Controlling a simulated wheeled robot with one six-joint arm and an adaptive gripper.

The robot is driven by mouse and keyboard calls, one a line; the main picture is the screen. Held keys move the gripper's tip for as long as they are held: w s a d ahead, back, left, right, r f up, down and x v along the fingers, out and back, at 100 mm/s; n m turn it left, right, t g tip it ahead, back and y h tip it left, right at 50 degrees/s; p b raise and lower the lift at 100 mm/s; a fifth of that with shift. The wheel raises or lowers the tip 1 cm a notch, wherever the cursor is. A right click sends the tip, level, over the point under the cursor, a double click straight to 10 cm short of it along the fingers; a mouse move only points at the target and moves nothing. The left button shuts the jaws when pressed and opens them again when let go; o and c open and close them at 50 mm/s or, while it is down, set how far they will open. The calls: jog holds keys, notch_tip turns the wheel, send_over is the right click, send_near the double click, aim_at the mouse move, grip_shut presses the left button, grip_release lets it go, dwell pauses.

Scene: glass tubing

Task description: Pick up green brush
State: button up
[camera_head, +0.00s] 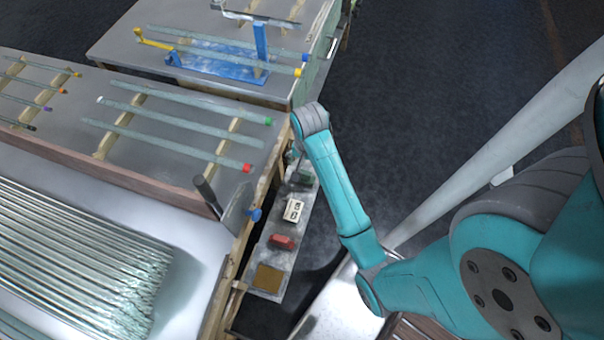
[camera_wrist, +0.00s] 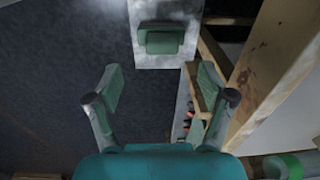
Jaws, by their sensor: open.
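The green brush (camera_wrist: 161,39) is a small dark green block on a narrow grey shelf, near the top middle of the wrist view. In the head view the green brush (camera_head: 304,178) sits at the far end of the shelf, partly hidden by my arm. My gripper (camera_wrist: 160,88) is open, its two fingers spread wide with nothing between them. In the wrist view the brush lies beyond the fingertips, roughly centred between them and apart from them. In the head view my gripper is mostly hidden behind my arm.
The grey shelf (camera_head: 262,254) also holds a white block (camera_head: 293,211), a red block (camera_head: 282,242) and a tan square (camera_head: 268,279). A wooden post (camera_wrist: 262,62) stands close to the right finger. Tables with glass tubes lie left of the shelf. Open floor (camera_head: 420,100) lies right.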

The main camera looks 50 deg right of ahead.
aim_at(304, 172)
jog(key=shift+w+d+r+m, duration=0.3)
jog(key=shift+d+r, duration=0.25)
jog(key=shift+g, duration=0.3)
notch_tip(304, 172, down, 5)
jog(key=shift+r, duration=0.1)
jog(key=shift+w+a+f, duration=0.1)
jog(key=shift+f, duration=1.35)
jog(key=shift+w+f, duration=0.1)
jog(key=shift+f, duration=1.3)
jog(key=shift+c, duration=0.2)
jog(key=c, duration=1.3)
notch_tip(304, 172, up, 10)
jog(key=shift+r, duration=0.1)
jog(key=shift+c, duration=0.2)
